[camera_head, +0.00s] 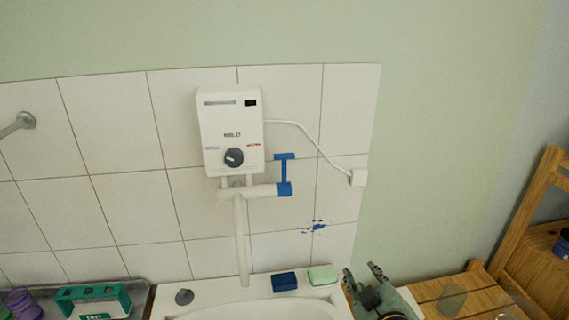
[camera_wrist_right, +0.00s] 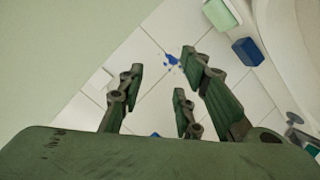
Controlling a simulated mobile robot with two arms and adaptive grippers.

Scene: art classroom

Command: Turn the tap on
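The tap has a blue T-shaped handle (camera_head: 285,174) at the right end of a white pipe (camera_head: 240,225) under a white water heater (camera_head: 230,130) on the tiled wall. The handle stands upright with its crossbar on top. My right gripper (camera_head: 362,270) is at the lower right of the head view, below and right of the handle and apart from it. In the right wrist view, the gripper's fingers (camera_wrist_right: 161,70) are spread with nothing between them. A small blue patch shows low between them; I cannot tell what it is. My left gripper is not in view.
The white sink (camera_head: 270,308) holds a blue block (camera_head: 284,282) and a pale green soap-like block (camera_head: 323,275) on its back rim. A teal holder (camera_head: 93,300) stands at lower left. A wooden slatted shelf (camera_head: 450,292) is at right.

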